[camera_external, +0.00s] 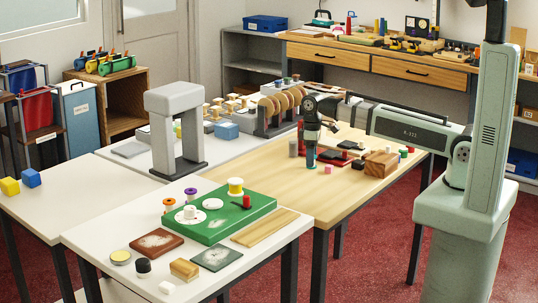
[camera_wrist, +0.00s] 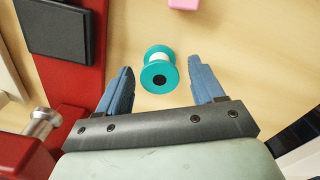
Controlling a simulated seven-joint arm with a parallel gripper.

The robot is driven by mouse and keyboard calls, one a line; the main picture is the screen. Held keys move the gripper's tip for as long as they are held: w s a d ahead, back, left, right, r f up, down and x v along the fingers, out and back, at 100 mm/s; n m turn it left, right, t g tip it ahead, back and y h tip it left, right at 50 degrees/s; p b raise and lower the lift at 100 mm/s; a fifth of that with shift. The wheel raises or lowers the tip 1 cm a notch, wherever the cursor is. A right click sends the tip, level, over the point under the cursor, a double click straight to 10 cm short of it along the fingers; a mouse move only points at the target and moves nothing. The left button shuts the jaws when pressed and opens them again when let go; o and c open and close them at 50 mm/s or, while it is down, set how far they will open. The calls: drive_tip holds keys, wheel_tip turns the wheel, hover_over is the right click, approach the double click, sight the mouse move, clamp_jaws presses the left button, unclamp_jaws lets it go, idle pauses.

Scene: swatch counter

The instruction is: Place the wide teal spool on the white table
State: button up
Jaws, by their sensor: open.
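The teal spool (camera_wrist: 159,75) has teal flanges, a pale core and a dark centre hole. In the wrist view it is ahead of the gap between the blue fingers of my gripper (camera_wrist: 163,88), apart from both. My gripper is open and empty. White-topped tables stand at the front (camera_external: 92,236) and at the left (camera_external: 75,200).
A green board (camera_external: 215,228) with several spools lies on the front white table. A grey arch (camera_external: 176,120) stands behind it. Near the spool are a pink block (camera_external: 357,165), a wooden block (camera_external: 381,163) and red and black pieces; a red piece (camera_wrist: 75,60) borders the left finger.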

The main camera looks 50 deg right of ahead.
wheel_tip(320, 180, up, 10)
drive_tip(key=shift+o, duration=0.5)
drive_tip(key=shift+r, duration=0.55)
